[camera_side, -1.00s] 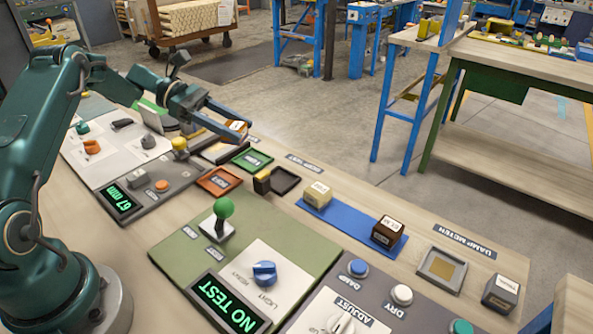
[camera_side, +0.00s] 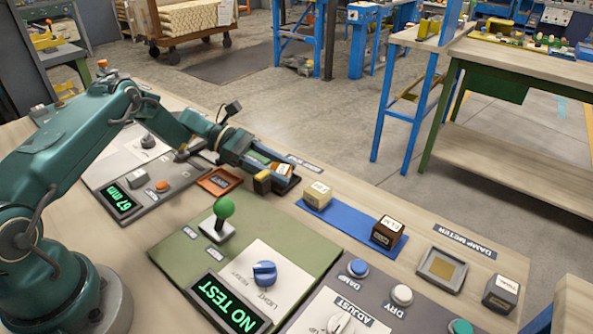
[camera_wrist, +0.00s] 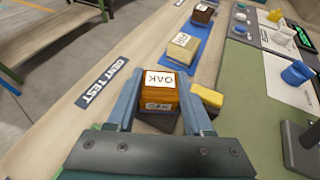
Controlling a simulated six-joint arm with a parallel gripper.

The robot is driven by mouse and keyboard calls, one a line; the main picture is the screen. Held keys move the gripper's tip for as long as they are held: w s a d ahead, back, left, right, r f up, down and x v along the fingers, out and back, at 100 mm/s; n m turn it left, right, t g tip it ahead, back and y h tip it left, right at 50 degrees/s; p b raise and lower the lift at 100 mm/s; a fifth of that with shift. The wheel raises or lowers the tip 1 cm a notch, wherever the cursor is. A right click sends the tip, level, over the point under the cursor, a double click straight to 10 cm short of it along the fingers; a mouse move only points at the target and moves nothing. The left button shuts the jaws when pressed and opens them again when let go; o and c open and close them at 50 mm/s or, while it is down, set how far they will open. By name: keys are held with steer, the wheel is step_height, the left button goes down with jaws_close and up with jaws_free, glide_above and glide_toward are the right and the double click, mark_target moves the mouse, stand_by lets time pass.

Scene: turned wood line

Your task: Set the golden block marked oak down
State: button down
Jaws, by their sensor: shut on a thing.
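The golden-brown block marked OAK (camera_wrist: 155,100) is between the two fingers of my gripper (camera_wrist: 160,98) in the wrist view, its label facing up. My gripper is shut on it. In the side view the block (camera_side: 282,169) shows at the end of my gripper (camera_side: 279,173), at the dark tray (camera_side: 288,187). The fingers hide most of that tray. In the wrist view a dark surface (camera_wrist: 158,122) lies under the block; I cannot tell whether the block touches it.
A yellow-and-black piece (camera_side: 262,183) stands close beside my gripper. An orange tray (camera_side: 219,181) is to the left. A pale block (camera_side: 317,195) and a dark brown block (camera_side: 387,233) stand on a blue strip (camera_side: 349,214). A green-knobbed lever (camera_side: 222,208) rises nearer the front.

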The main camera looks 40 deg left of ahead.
steer(key=shift+f, duration=0.1)
steer(key=shift+c, duration=1.4)
jaws_free()
